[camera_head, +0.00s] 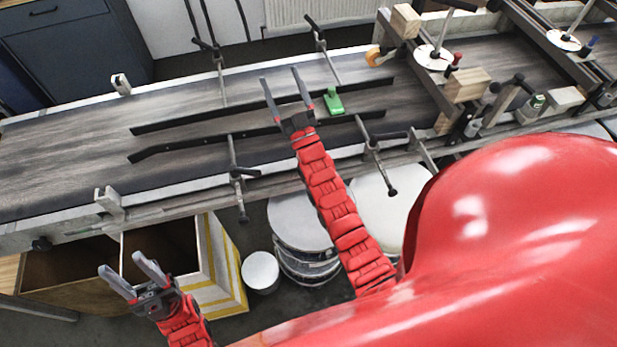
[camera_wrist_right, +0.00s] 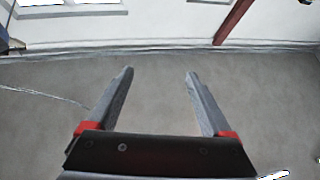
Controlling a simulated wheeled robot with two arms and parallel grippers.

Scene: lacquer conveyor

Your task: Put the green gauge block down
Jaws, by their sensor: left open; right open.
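The green gauge block (camera_head: 333,103), a small block with a raised part on top, stands on the conveyor belt (camera_head: 60,160) between two dark guide rails. My right gripper (camera_head: 281,75) is open and empty; in the head view it shows over the belt, just left of the block and apart from it. In the right wrist view its two fingers (camera_wrist_right: 158,75) are spread with nothing between them, and the block does not show. My left gripper (camera_head: 121,262) is open and empty, in front of the conveyor at the lower left, far from the block.
Clamp posts (camera_head: 236,172) line both conveyor edges. Wooden blocks (camera_head: 468,85), a white disc (camera_head: 433,58) and metal frames crowd the belt's right end. Round cans (camera_head: 300,225) and an open wooden box (camera_head: 70,265) stand below the near edge. The belt's left part is clear.

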